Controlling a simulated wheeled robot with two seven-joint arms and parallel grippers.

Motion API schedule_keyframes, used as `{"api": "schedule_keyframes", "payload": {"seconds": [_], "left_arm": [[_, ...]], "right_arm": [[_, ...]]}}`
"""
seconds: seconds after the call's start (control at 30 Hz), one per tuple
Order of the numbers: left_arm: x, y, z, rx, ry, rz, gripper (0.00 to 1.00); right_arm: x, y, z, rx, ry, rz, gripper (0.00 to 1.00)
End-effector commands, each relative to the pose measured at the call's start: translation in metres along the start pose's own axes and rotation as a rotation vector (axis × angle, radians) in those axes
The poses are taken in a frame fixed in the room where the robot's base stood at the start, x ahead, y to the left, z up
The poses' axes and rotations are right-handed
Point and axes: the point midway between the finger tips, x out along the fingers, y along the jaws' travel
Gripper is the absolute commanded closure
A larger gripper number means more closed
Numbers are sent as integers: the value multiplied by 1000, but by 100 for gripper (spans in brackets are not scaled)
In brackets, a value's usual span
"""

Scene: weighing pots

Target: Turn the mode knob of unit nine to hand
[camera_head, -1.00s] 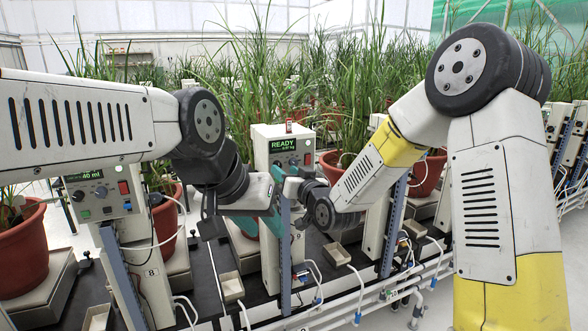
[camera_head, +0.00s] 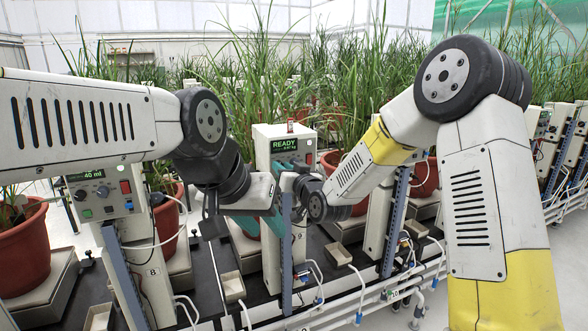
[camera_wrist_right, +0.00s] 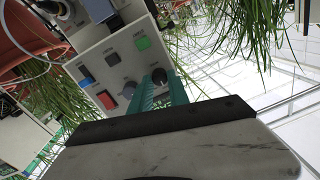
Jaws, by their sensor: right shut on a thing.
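Unit nine (camera_head: 262,133) is a white box on a post with a lit READY display (camera_head: 284,144). Its panel (camera_wrist_right: 97,55) shows in the right wrist view with a red switch, blue and green buttons, a grey knob (camera_wrist_right: 128,88) and a dark round knob (camera_wrist_right: 159,76). The teal fingers of my right gripper (camera_wrist_right: 161,84) are shut on the dark knob, one on each side. Its marks are too small to read. In the head view my right gripper (camera_head: 289,162) covers the lower panel. My left gripper (camera_head: 271,224) hangs lower, in front of the post; its opening cannot be made out.
Unit eight (camera_head: 103,190), with a 40 ml display, stands to the left. Red pots (camera_head: 23,250) with tall grass stand on the scales around. Hoses and white pipes (camera_head: 400,292) run along the front edge. My two wrists are close together.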

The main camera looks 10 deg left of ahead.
Motion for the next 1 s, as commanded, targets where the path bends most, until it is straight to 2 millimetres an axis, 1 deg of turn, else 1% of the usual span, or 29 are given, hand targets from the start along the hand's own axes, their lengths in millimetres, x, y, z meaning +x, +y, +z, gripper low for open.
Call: {"api": "schedule_keyframes", "payload": {"seconds": [0.17,0.37,1.0], "left_arm": [[0,0,0,0,0,0,64],[0,0,0,0,0,0,64],[0,0,0,0,0,0,64]], "right_arm": [[0,0,0,-31,-1,0,100],[0,-1,-1,-134,-6,1,100],[0,-2,-1,-674,-33,7,100]]}}
